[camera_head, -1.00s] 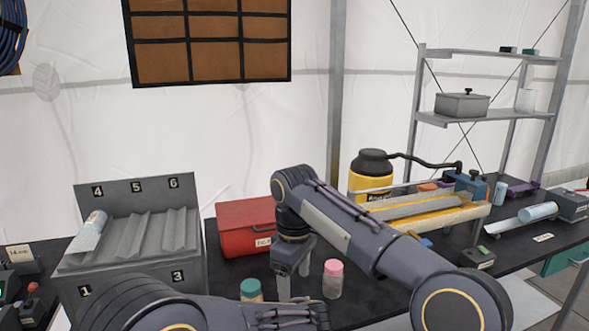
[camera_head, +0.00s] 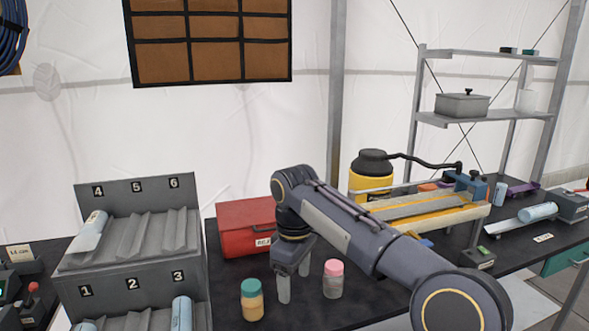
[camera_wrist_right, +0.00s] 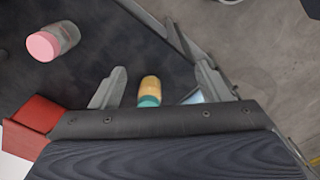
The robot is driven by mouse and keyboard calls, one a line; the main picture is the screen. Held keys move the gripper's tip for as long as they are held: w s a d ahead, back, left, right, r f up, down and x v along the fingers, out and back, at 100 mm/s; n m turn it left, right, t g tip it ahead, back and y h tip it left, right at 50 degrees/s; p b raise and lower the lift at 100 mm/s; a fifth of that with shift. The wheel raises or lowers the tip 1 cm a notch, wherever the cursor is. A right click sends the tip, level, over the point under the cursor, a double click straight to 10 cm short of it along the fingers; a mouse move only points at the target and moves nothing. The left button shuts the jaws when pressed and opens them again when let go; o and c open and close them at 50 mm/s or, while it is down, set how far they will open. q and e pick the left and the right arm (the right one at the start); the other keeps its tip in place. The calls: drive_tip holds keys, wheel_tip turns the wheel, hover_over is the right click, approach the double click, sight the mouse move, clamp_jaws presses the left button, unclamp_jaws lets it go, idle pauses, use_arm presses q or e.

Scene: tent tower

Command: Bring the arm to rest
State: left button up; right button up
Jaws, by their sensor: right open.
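My right gripper (camera_head: 293,284) is open and empty, pointing down over the dark table top. In the right wrist view its two fingers (camera_wrist_right: 162,88) stand well apart. A yellow jar with a teal lid (camera_head: 252,300) stands upright just left of it. In the wrist view this jar (camera_wrist_right: 150,90) appears between the fingers, but nothing grips it. A clear jar with a pink lid (camera_head: 333,279) stands just right of the gripper; it also shows in the wrist view (camera_wrist_right: 52,42). My left gripper is out of view.
A red box (camera_head: 245,228) sits behind the gripper. A grey numbered rack (camera_head: 130,263) with several cylinders stands at left. A yellow bottle (camera_head: 371,178) and a trough-like fixture (camera_head: 425,207) stand at back right, partly behind my right arm. A metal shelf (camera_head: 488,118) stands beyond.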

drive_tip(key=s+d+r+m+t+y, duration=0.25)
drive_tip(key=s+d+m, duration=0.35)
drive_tip(key=s+d, duration=0.8)
drive_tip(key=s+d+f+m+t, duration=0.1)
drive_tip(key=s+d+f+m, duration=0.1)
drive_tip(key=s, duration=0.3)
drive_tip(key=s+d+f+m+t+y, duration=0.1)
drive_tip(key=s+d+f+m, duration=0.1)
drive_tip(key=s+f, duration=0.3)
drive_tip(key=s+d+f+m+t, duration=0.1)
drive_tip(key=s+d+f+m, duration=0.1)
drive_tip(key=s, duration=0.4)
drive_tip(key=shift+d+f+m, duration=0.3)
drive_tip(key=shift+f+m, duration=0.4)
drive_tip(key=shift+m, duration=0.4)
